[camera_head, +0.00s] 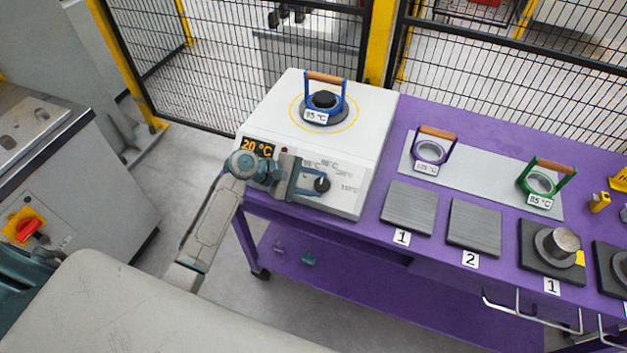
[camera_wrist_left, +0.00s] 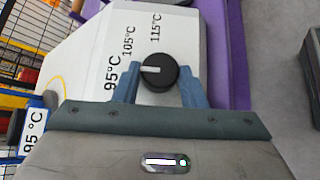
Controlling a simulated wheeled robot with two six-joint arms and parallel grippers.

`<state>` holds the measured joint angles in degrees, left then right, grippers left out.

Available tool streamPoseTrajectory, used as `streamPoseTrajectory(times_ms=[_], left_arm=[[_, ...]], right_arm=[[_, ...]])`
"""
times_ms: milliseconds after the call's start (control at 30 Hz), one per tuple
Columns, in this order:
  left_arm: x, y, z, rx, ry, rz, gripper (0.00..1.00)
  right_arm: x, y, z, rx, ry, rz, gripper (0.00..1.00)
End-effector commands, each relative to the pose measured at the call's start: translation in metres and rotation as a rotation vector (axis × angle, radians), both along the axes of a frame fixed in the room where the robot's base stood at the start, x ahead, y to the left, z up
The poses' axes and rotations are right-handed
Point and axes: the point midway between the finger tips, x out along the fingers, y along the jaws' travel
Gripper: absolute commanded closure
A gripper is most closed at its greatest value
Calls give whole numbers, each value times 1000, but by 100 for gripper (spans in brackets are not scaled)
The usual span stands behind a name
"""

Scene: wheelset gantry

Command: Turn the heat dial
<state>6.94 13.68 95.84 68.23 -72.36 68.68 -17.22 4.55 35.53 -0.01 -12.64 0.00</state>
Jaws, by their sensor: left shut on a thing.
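The heat dial (camera_head: 322,185) is a round black knob on the sloped front panel of the white heater (camera_head: 270,125). My left gripper (camera_head: 318,184) reaches it from the left and is shut on it. In the left wrist view the dial (camera_wrist_left: 158,72) sits between the two blue fingers (camera_wrist_left: 160,84). Its white pointer mark faces left in that view, toward the 95°C label (camera_wrist_left: 112,80). The 105°C and 115°C labels also show there. The display (camera_head: 257,147) reads 20 °C. My right gripper is not in view.
A blue-framed ring tool (camera_head: 325,92) tagged 95 °C stands on the heater. The purple bench (camera_head: 390,235) continues right with purple (camera_head: 435,143) and green (camera_head: 546,182) handled tools, grey plates and metal parts. Black mesh fencing (camera_head: 250,60) stands behind.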

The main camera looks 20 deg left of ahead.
Motion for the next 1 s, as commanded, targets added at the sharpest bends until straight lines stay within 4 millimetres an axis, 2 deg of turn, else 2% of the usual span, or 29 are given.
streamPoseTrajectory(times_ms=[433,467,533,833,1000], left_arm=[[0,0,-1,7,1,-7,85],[0,0,-1,6,2,-6,56],[0,0,-1,6,1,-5,43],[0,0,0,6,0,-5,41],[-5,12,4,9,-2,-4,41]], right_arm=[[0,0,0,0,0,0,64],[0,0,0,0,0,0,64],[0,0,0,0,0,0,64],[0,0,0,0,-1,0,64],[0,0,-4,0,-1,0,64]])
